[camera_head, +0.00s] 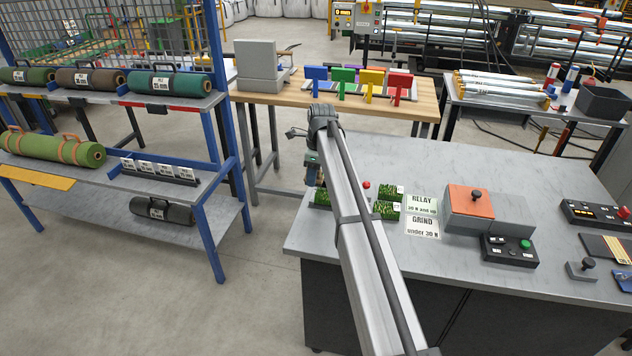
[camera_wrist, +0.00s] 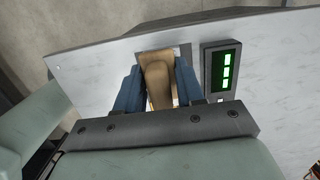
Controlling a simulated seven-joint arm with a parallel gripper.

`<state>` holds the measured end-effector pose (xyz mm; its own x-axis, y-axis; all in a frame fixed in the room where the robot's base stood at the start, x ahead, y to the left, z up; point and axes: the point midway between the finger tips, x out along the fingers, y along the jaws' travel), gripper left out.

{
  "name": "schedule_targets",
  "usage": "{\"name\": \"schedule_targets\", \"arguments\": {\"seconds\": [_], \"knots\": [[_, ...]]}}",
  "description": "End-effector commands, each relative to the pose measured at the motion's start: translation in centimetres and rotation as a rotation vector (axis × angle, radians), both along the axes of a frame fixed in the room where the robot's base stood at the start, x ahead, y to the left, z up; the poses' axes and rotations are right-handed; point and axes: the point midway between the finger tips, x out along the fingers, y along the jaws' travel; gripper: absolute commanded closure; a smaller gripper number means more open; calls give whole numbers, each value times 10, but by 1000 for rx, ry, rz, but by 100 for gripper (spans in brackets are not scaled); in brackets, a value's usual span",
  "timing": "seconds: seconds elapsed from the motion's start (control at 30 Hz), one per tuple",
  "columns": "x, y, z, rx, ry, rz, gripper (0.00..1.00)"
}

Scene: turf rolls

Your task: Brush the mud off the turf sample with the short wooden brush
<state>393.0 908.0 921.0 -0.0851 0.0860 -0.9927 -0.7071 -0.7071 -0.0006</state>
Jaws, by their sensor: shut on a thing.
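My gripper (camera_wrist: 157,78) is shut on a tan wooden piece, the short wooden brush (camera_wrist: 157,88), between its two blue fingers in the wrist view. The brush's bristles are hidden. In the head view my gripper (camera_head: 313,172) is low over the left end of the grey bench, mostly behind my arm. A green turf piece (camera_head: 322,198) lies just below it, partly hidden by my arm. Two more green turf pieces, one (camera_head: 392,190) behind the other (camera_head: 386,209), lie to the right of my arm. I cannot make out mud on any of them, nor whether the brush touches turf.
Beyond are a grey block with an orange top (camera_head: 470,201) and a button box (camera_head: 509,250). A dark box with a green display (camera_wrist: 222,70) is close right of my fingers in the wrist view.

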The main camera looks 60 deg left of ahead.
Motion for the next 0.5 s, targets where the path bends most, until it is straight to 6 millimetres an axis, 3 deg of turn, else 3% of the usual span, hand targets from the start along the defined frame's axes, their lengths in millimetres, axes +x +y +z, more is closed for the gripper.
{"name": "schedule_targets", "arguments": {"seconds": [0.5], "knots": [[0,0,46,0,0,0,91]]}}
